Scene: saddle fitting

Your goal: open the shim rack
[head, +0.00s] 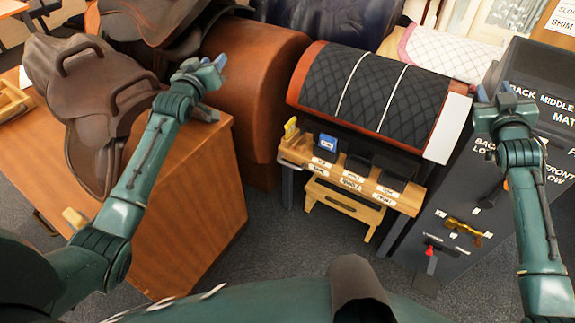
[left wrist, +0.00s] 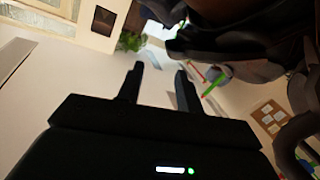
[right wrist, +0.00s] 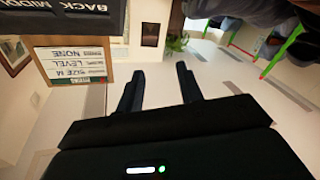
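No label that I can read names the shim rack, so I cannot tell for sure which unit it is. A dark cabinet (head: 405,235) at the right has white lettering, a brass handle (head: 462,228) and a red-knobbed lever (head: 430,251). A low wooden stand (head: 292,150) in the middle holds dark labelled slots, a blue piece (head: 327,143) and a yellow piece (head: 291,128). My left gripper (head: 212,82) is open and empty above the wooden chest. My right gripper (head: 496,93) is open and empty in front of the cabinet's upper part, hiding some of its lettering.
A brown saddle (head: 95,95) sits on a wooden chest (head: 205,210) at the left. A black quilted pad (head: 365,90) lies over a rack behind the stand. A small wooden step (head: 345,203) is under the stand. Grey carpet (head: 300,250) in front is clear.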

